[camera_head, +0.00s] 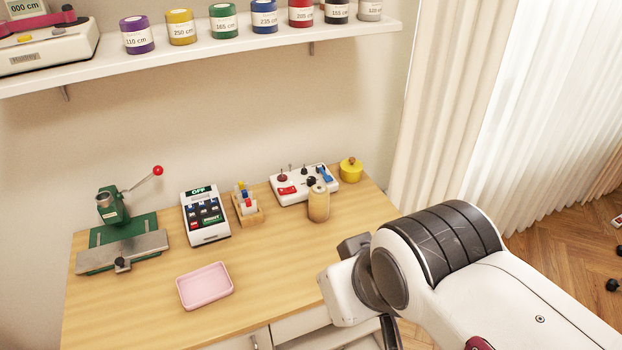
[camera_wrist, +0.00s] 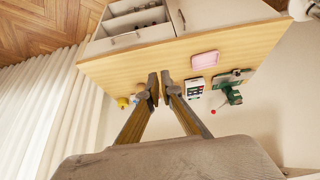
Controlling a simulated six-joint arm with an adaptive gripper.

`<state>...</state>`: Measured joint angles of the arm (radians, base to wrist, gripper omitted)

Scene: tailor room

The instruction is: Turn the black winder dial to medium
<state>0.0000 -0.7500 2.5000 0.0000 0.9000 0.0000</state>
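The winder (camera_head: 291,189) is a white box at the back right of the wooden table in the head view. It carries a red part, a blue part and several small knobs. A small black dial (camera_head: 311,181) shows on its top, partly hidden by the wooden spool in front; its setting is too small to read. In the wrist view my gripper (camera_wrist: 160,87) is open and empty, with a narrow gap between its fingertips. It is apart from the winder, which is mostly hidden behind the fingers there. My fingertips are not clear in the head view.
A wooden spool (camera_head: 319,203) stands directly in front of the winder, and a yellow pot (camera_head: 351,170) to its right. A small rack (camera_head: 248,211), a calculator-like device (camera_head: 206,216) and a green press (camera_head: 114,209) stand leftward. A pink tray (camera_head: 205,286) lies in front. The table's front right is clear.

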